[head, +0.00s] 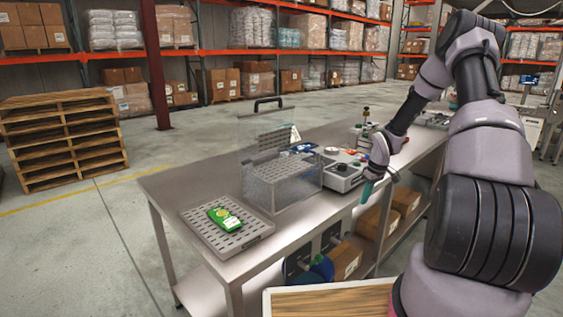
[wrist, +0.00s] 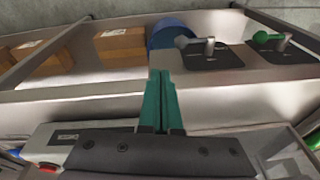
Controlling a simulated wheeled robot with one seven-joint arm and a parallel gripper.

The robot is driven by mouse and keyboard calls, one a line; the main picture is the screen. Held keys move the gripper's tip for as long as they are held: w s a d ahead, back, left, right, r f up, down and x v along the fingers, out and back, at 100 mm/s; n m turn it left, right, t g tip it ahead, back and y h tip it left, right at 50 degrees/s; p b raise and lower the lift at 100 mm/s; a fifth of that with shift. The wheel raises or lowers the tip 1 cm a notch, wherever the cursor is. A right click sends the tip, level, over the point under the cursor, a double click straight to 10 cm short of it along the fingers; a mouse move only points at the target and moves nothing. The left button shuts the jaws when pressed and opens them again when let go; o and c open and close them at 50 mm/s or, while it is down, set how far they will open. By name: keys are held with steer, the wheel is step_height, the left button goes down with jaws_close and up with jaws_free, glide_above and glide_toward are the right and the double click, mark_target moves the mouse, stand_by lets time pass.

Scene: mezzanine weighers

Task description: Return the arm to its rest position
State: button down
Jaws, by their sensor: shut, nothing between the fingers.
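My gripper (head: 367,192) hangs over the near edge of the steel table (head: 165,188), beside a grey scale-like device (head: 343,178). Its teal fingers point down and are together with nothing between them. They also show in the wrist view (wrist: 160,100), in front of the lower shelf. My arm reaches out from the right side of the head view and bends down to the table. No object is in my gripper.
A clear perforated bin (head: 275,190) and a grey perforated tray (head: 245,238) with a green packet (head: 225,218) stand on the left of the table. Below are cardboard boxes (wrist: 122,43) and a blue cylinder (wrist: 168,33). Wooden pallets (head: 65,140) stand left, with open floor between.

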steer(key=s+a+r+m+t+h, duration=0.1)
steer(key=s+a+r, duration=0.15)
steer(key=r, duration=0.75)
steer(key=s+a+r+m+h, duration=0.15)
steer(key=s+r, duration=0.25)
steer(key=r, duration=0.5)
steer(key=s+a+r+m+t, duration=0.1)
steer(key=s+r+m, duration=0.15)
steer(key=r, duration=0.75)
steer(key=s+a+r+m+t+y, duration=0.1)
steer(key=s+a+r, duration=0.2)
steer(key=s, duration=0.5)
steer(key=s+a+r+m+t+y, duration=0.1)
steer(key=s+a+r+m, duration=0.1)
steer(key=s+r, duration=0.4)
steer(key=s+a+r+m+t+y, duration=0.1)
steer(key=s+a+r, duration=0.3)
steer(key=s, duration=0.5)
steer(key=shift+s+r+m, duration=0.3)
steer(key=shift+r+m, duration=0.2)
steer(key=shift+r, duration=0.05)
steer(key=shift+w, duration=0.1)
